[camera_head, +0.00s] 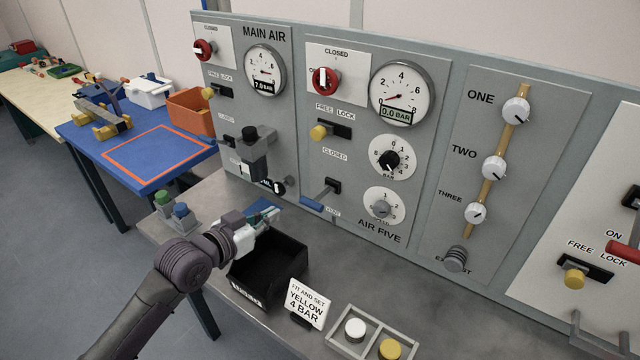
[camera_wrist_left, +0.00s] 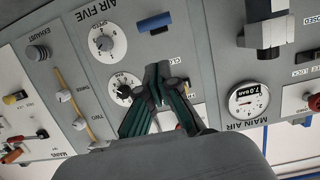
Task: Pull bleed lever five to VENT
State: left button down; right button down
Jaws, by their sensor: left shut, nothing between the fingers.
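The bleed lever with the blue handle (camera_head: 312,204) sits low on the left of the AIR FIVE panel (camera_head: 420,215). It sticks out from the panel, with a CLOSED label above it and a small label below. I cannot tell its exact setting. My left gripper (camera_head: 268,213) is shut and empty, left of the lever and apart from it, above the black bin. In the left wrist view the gripper (camera_wrist_left: 160,72) points at the panel, and the blue handle (camera_wrist_left: 155,22) lies beyond the fingertips, untouched. My right gripper is out of view.
A black bin (camera_head: 262,285) stands on the grey bench under my left gripper. A sign (camera_head: 306,302) and a tray (camera_head: 377,320) with white and yellow pieces are to its right. The MAIN AIR block valve (camera_head: 252,150) juts out at left. The AIR FIVE gauge (camera_head: 402,93) reads 0.0 BAR.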

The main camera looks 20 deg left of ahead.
pick_arm(q)
jog(key=p, duration=0.2)
send_near(302, 202)
jog(key=w+d+r, duration=0.3)
jog(key=w+d, duration=0.1)
jog(key=w+f, duration=0.2)
jog(key=shift+d+f+p, duration=0.25)
jog(key=shift+f+p, duration=0.05)
jog(key=shift+w+f, duration=0.15)
jog(key=shift+f, duration=0.3)
